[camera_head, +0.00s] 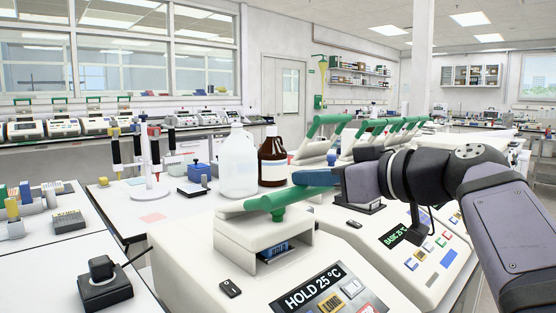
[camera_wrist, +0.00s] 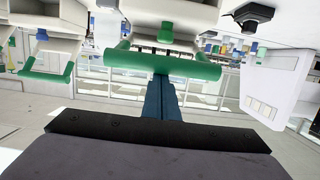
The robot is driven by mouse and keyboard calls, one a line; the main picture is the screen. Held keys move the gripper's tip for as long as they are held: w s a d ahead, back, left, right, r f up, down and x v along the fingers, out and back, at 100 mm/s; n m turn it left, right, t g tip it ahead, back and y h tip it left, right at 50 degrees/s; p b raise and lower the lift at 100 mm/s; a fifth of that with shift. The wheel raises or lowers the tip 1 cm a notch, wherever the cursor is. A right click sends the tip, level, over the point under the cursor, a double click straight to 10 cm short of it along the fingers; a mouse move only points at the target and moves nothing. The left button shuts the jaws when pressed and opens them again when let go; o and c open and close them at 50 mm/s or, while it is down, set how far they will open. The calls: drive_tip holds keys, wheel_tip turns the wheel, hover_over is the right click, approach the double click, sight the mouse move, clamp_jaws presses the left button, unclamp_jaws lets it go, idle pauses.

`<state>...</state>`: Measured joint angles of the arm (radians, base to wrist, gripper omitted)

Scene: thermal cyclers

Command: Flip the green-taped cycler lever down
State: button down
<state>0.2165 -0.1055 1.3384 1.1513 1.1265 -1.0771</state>
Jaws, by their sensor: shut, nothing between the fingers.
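The nearest cycler (camera_head: 200,255) is a white machine whose display reads HOLD 25 °C. Its lever has a green bar (camera_head: 279,198), which lies low over the front of the lid, close to level. In the wrist view the green bar (camera_wrist: 150,62) runs across the picture just beyond my fingertips. My gripper (camera_head: 296,190) comes in from the right with its blue fingers shut and empty. The fingertips (camera_wrist: 161,80) are at the bar's middle, touching it or very close; I cannot tell which. The fingers hide part of the lever in the head view.
A second cycler (camera_head: 440,262) stands right beside it, partly behind my arm. A raised green lever handle (camera_head: 328,121) and several more raised ones show behind. A clear jug (camera_head: 238,165) and a brown bottle (camera_head: 272,160) stand behind the near cycler. The bench to the left holds racks.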

wheel_tip(320, 180, down, 7)
drive_tip(key=s+d+t+y+b, duration=0.1)
drive_tip(key=t+y+b, duration=0.2)
drive_tip(key=b, duration=1.6)
drive_tip(key=shift+s+d+f, duration=0.15)
drive_tip(key=shift+s+d, duration=0.05)
drive_tip(key=shift+f+b, duration=0.1)
drive_tip(key=shift+b, duration=0.35)
drive_tip(key=shift+f, duration=0.15)
wheel_tip(320, 180, up, 5)
drive_tip(key=p, duration=0.3)
drive_tip(key=shift+w+a+r+p, duration=0.1)
drive_tip(key=shift+a+r+p, duration=0.1)
drive_tip(key=shift+p, duration=0.15)
drive_tip(key=b+v, duration=0.1)
drive_tip(key=v, duration=0.9)
drive_tip(key=shift+f+b, duration=0.15)
drive_tip(key=shift+b, duration=0.25)
